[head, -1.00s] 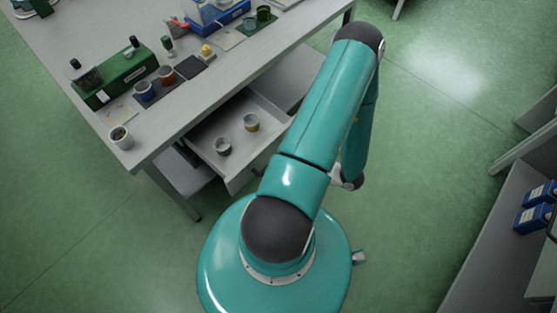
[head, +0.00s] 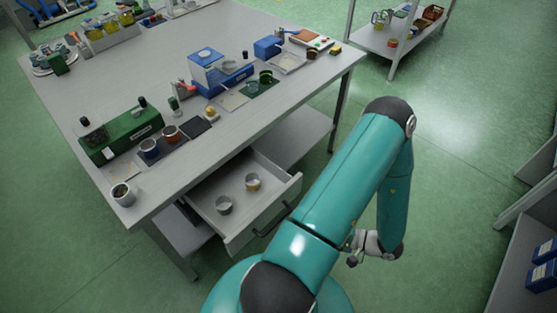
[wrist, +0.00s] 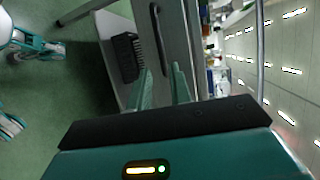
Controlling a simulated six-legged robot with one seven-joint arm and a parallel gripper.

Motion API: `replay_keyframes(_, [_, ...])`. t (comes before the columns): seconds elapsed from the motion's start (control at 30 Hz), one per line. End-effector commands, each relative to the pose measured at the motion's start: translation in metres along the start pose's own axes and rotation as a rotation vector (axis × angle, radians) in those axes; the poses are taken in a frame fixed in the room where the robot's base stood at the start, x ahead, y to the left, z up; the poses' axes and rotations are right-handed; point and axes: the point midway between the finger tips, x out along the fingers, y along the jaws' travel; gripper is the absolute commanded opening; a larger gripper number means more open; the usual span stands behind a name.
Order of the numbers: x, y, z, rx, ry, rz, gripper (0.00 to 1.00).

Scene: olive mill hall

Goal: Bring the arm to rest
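My arm is folded, its forearm hanging down beside the open drawer. In the head view my gripper (head: 352,254) is small and partly hidden behind my own arm. It is to the right of the drawer's handle and apart from it. In the wrist view the two fingers of my gripper (wrist: 161,80) stand apart with nothing between them. The drawer front and its dark handle (wrist: 158,40) show beyond the fingertips.
The open drawer (head: 228,228) holds two small cups. The workbench (head: 235,130) carries a green box, mugs and blue equipment. A shelf rack (head: 375,45) stands at the back right, shelving with blue boxes at right. Green floor is clear between.

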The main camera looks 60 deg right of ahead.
Motion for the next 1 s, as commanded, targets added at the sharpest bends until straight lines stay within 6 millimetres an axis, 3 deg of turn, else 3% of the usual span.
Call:
replay_keyframes(0.23, [0.001,-0.001,-0.001,-0.001,-0.005,0.001,0.21])
replay_keyframes(0.37, [0.012,-0.017,-0.006,-0.009,-0.07,0.018,0.21])
replay_keyframes(0.67, [0.084,-0.108,-0.011,-0.058,-0.448,0.174,0.21])
replay_keyframes(1.0, [0.16,-0.202,0.033,-0.212,-0.81,0.472,0.21])
